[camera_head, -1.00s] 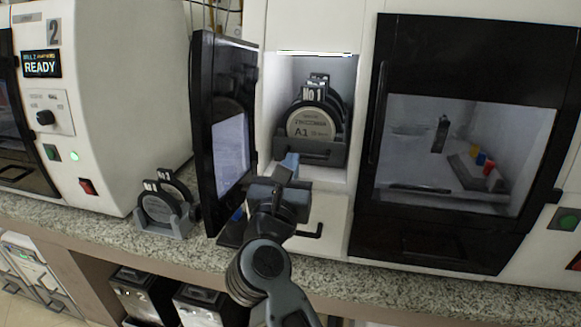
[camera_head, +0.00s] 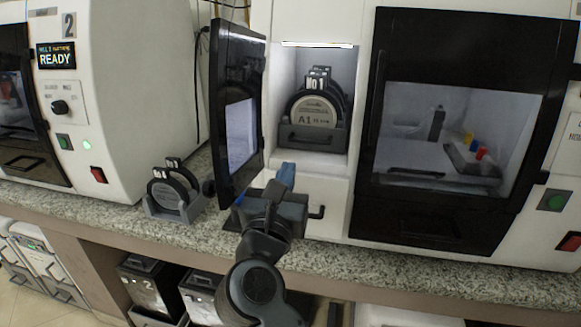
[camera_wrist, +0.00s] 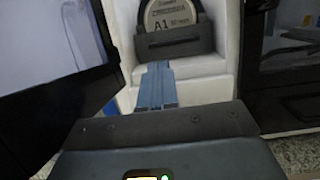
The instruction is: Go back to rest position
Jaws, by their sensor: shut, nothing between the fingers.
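The rack (camera_head: 312,137) in that niche holds several upright discs, the front one marked A1 (camera_head: 314,112). In the wrist view the rack (camera_wrist: 175,42) appears beyond the fingertips, and the fingers look apart from it.
A second disc rack (camera_head: 175,207) sits on the granite counter (camera_head: 120,213). Black bins (camera_head: 150,285) stand below.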

